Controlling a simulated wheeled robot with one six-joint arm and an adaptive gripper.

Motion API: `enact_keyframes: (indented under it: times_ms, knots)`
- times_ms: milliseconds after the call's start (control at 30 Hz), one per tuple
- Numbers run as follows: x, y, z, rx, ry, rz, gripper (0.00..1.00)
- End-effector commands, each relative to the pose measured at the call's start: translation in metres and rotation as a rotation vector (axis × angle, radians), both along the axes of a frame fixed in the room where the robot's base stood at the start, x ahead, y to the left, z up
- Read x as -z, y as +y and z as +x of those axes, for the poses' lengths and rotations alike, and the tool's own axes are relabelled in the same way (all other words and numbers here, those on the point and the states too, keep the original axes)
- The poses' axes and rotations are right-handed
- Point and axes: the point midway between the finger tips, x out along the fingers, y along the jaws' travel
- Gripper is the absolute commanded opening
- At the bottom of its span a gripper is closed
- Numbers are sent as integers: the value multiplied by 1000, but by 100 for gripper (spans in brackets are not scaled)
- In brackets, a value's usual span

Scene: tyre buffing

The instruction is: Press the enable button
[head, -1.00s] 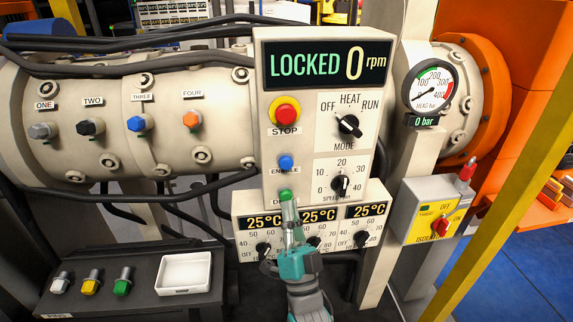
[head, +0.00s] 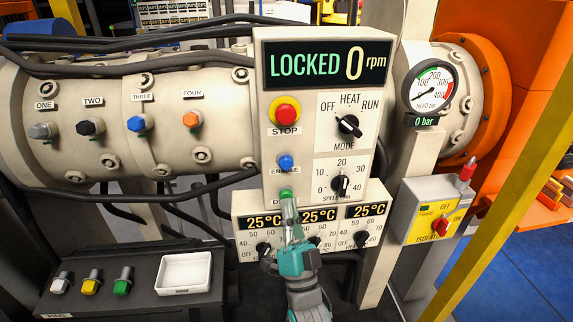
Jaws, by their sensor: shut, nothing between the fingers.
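The blue enable button (head: 285,163) is on the cream control panel (head: 302,110), with its label "ENABLE" just below, partly worn or covered. My gripper (head: 288,205) is shut and empty. Its tips are below the blue button, at the lower edge of a green button (head: 285,194), and hide most of that button's label. I cannot tell whether the tips touch the panel. The display (head: 326,64) reads "LOCKED 0 rpm".
A red stop button (head: 286,112) is above the blue one. The mode knob (head: 349,126) and speed knob (head: 341,184) are to the right. Temperature dials (head: 363,239) are below.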

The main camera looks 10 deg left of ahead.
Motion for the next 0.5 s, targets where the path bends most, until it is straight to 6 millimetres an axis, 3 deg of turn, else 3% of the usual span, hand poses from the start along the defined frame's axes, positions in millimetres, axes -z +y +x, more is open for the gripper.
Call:
enact_keyframes:
  times_ms: [500]
  knots:
    - [0, 1, 4, 0, 0, 0, 0]
